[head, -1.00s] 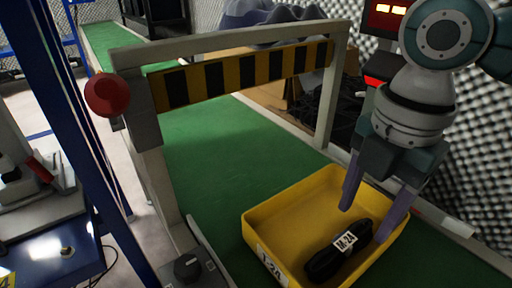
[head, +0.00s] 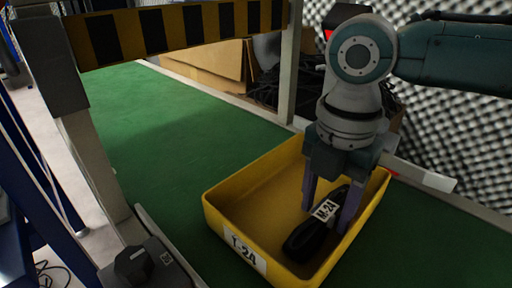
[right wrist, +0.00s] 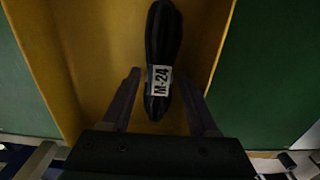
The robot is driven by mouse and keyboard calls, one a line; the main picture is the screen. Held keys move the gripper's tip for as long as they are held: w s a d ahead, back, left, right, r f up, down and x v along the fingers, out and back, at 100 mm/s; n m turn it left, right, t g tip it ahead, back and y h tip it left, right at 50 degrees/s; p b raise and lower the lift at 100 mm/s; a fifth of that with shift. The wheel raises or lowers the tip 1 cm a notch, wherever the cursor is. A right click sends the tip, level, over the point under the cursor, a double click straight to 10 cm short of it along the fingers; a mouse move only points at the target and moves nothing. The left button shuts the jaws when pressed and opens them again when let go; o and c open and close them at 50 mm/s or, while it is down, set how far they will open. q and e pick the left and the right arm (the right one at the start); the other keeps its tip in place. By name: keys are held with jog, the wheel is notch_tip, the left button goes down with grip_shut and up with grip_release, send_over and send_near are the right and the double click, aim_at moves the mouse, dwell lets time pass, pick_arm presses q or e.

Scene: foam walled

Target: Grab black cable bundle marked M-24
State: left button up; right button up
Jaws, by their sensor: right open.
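The black cable bundle (head: 304,240) with a white M-24 label lies in a yellow tray (head: 232,192) marked T-24, on the green belt. My right gripper (head: 327,219) points down into the tray, its two purple fingers apart at the upper end of the bundle. In the right wrist view the open right gripper (right wrist: 162,100) has a finger on each side of the bundle (right wrist: 161,38), near the label, with gaps between. Whether the fingertips are level with the bundle is hard to tell. My left gripper is not in view.
A yellow-and-black striped barrier (head: 180,32) on grey posts spans the green belt (head: 150,125) behind the tray. A control box with a black knob (head: 135,264) stands at the lower left. Grey foam covers the wall at right. The belt left of the tray is clear.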

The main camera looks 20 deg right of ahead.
grip_shut()
dwell(0.5)
